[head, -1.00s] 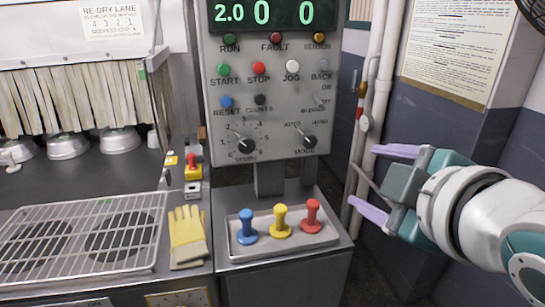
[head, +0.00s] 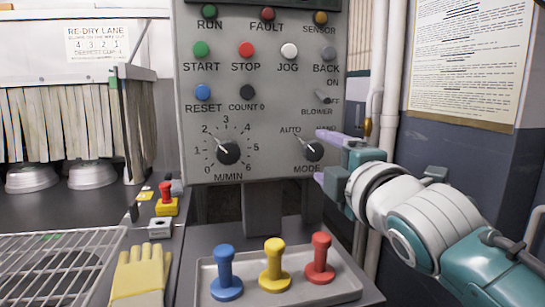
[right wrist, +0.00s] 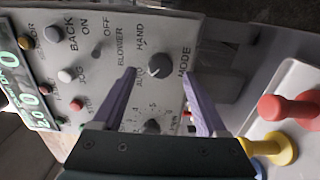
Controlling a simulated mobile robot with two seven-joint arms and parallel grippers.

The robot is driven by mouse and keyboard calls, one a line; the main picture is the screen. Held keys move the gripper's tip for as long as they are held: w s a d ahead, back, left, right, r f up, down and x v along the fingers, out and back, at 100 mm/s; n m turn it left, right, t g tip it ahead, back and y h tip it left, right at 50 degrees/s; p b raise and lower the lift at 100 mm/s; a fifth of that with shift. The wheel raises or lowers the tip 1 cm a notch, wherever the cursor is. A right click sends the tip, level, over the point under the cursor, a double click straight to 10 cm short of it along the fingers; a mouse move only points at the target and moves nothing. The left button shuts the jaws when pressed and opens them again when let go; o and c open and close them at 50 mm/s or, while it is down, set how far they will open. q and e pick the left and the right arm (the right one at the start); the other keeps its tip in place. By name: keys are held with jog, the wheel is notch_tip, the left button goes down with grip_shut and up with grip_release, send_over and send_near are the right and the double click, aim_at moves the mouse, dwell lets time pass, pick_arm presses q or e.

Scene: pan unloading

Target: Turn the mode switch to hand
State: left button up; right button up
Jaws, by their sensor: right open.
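The mode switch (head: 313,151) is a black knob at the lower right of the grey control panel (head: 280,120). Its pointer slants up and left toward AUTO. The HAND mark at its upper right is partly covered by a finger in the head view. My right gripper (head: 320,155) is open, its purple fingers reaching in from the right, one above and one below the knob's level. In the right wrist view the knob (right wrist: 157,72) shows between the two fingertips (right wrist: 161,71), and AUTO and HAND are readable. Contact with the knob cannot be told. My left gripper is out of view.
The M/MIN dial (head: 228,151) is left of the mode switch, and the blower switch (head: 322,97) is just above. Blue, yellow and red (head: 320,258) handles stand on a tray below. Pale pipes (head: 390,70) run upright right of the panel.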

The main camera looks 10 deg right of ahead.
aim_at(315, 152)
jog(key=shift+w+a+b, duration=0.1)
jog(key=shift+w+b, duration=0.25)
jog(key=shift+w, duration=1.6)
grip_shut()
